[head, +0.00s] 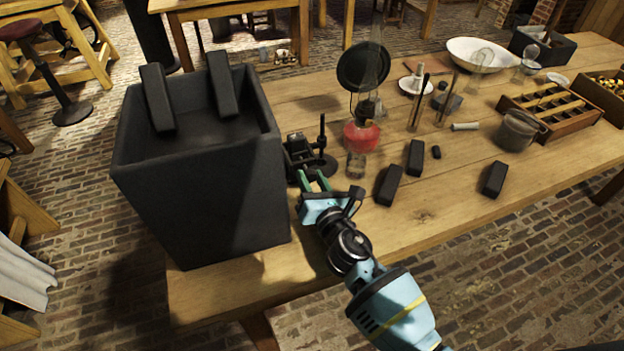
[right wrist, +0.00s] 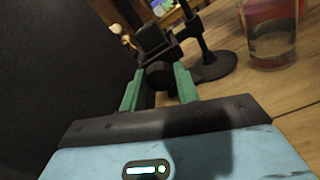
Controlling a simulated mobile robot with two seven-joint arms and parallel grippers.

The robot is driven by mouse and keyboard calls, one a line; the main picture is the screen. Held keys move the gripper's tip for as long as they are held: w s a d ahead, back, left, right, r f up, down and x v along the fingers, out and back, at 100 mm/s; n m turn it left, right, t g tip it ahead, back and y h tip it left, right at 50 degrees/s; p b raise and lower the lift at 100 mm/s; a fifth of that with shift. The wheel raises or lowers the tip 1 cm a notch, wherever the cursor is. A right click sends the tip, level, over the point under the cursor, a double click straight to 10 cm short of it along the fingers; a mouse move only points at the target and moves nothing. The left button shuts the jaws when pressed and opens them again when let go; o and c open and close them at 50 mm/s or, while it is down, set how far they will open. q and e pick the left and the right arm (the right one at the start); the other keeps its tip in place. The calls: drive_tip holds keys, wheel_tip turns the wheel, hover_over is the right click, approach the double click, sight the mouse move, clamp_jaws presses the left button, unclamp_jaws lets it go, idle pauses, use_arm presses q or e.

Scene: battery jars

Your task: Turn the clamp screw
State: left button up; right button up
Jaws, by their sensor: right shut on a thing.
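The clamp (head: 300,155) is a small black device on the wooden table, just right of the large dark box. In the right wrist view, its dark round screw knob (right wrist: 159,76) sits between the green fingertips, with the clamp body (right wrist: 152,40) behind it. My right gripper (head: 314,180) reaches in from the front right and is shut on the screw knob; the gripper also shows in the right wrist view (right wrist: 158,88). In the head view the fingers hide most of the knob. My left gripper is not in view.
The tall dark box (head: 200,190) stands close left of my right gripper, with two black blocks across its top. A red lamp (head: 361,136) stands close right of the clamp. Black blocks (head: 388,186) lie farther right. The table's front edge is clear.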

drive_tip(key=shift+m, duration=0.6)
drive_tip(key=o, duration=1)
drive_tip(key=shift+p+v, duration=0.3)
drive_tip(key=shift+v, duration=3.65)
